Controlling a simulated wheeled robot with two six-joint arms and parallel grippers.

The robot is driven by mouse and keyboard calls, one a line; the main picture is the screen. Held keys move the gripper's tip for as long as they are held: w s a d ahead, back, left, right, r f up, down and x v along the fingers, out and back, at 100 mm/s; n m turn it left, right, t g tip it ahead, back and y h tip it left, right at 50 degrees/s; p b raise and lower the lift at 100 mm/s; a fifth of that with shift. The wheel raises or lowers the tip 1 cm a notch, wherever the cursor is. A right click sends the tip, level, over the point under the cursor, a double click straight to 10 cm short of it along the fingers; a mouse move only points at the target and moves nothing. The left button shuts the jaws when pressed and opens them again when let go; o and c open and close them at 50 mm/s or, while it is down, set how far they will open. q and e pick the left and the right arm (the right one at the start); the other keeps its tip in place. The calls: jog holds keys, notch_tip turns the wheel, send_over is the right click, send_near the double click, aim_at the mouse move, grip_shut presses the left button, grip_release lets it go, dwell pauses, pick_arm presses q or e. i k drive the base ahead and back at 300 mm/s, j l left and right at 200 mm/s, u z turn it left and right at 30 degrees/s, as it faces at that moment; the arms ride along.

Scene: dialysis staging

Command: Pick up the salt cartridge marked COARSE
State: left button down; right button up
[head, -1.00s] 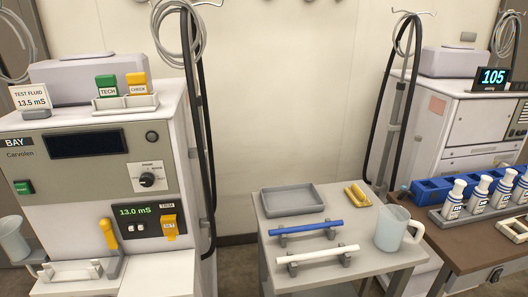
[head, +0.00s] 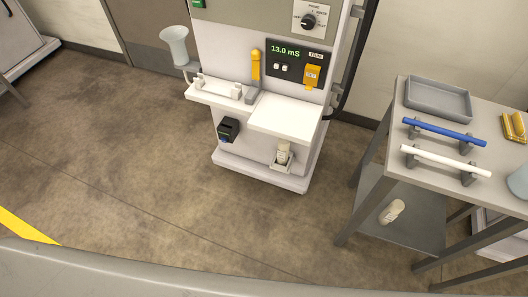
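A small whitish cartridge-like bottle (head: 391,211) lies on its side on the lower shelf of the cart. Another pale bottle (head: 283,152) stands in a small holder low on the front of the dialysis machine (head: 262,172). Both are too small for me to read any marking, so I cannot tell which one, if either, is marked COARSE. Neither of my grippers is in view.
The cart (head: 415,170) stands at the right, with a grey tray (head: 437,98), a blue bar (head: 444,132), a white bar (head: 445,160) and a yellow item (head: 514,127) on top. A funnel cup (head: 174,45) juts from the machine's left. Open floor (head: 130,150) lies in front.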

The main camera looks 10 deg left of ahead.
aim_at(283, 144)
jog(key=i+z, duration=0.2)
jog(key=z, duration=0.3)
jog(key=i+z, duration=0.2)
jog(key=z, duration=0.25)
